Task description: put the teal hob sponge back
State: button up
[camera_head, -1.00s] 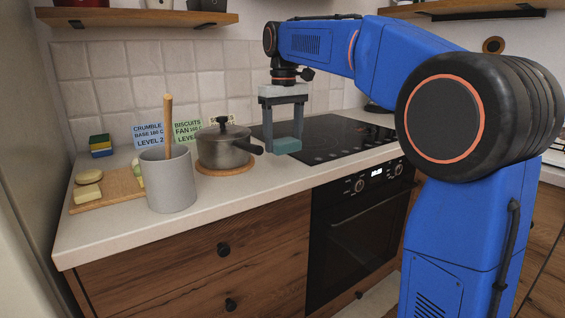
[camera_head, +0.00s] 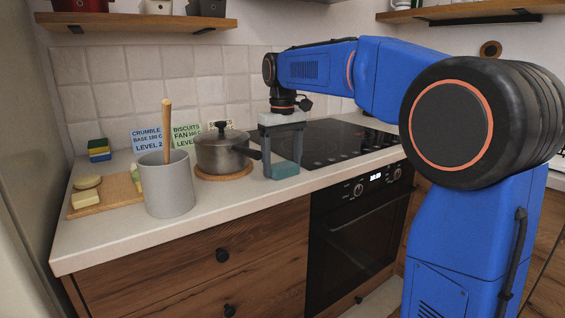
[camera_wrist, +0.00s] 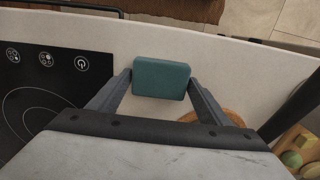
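The teal sponge (camera_head: 283,171) is between the fingers of my gripper (camera_head: 283,160), low at the counter strip between the pot and the hob's left edge. The wrist view shows the flat teal block (camera_wrist: 162,78) with a finger against each side, so my gripper (camera_wrist: 160,84) is shut on it. Whether the sponge's underside touches the counter or is just above it, I cannot tell. The black hob (camera_head: 335,143) lies to the right; its touch symbols also show in the wrist view (camera_wrist: 60,62).
A lidded pot (camera_head: 222,153) stands on a round wooden trivet (camera_head: 224,177) close left of my gripper. Further left are a grey crock (camera_head: 168,188) with a wooden handle, a board (camera_head: 112,196) with food, stacked coloured sponges (camera_head: 98,151) and recipe cards (camera_head: 187,137). The front counter (camera_head: 235,205) is clear.

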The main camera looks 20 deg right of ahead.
aim_at(283, 165)
jog(key=shift+o, duration=0.9)
notch_tip(283, 165, up, 12)
jog(key=shift+r, duration=0.15)
jog(key=s+d+f+m+t, duration=0.1)
jog(key=s+d+f, duration=0.1)
jog(key=s+f, duration=0.55)
jog(key=s+d+f+m+t, duration=0.1)
jog(key=s+d+f, duration=0.25)
jog(key=s, duration=0.65)
jog(key=s+d+f+m+t, duration=0.1)
jog(key=s+f+t, duration=0.1)
jog(key=s+f, duration=1.4)
notch_tip(283, 165, down, 4)
jog(key=shift+d+m+t, duration=0.3)
jog(key=shift+t, duration=0.1)
jog(key=shift+s, duration=0.1)
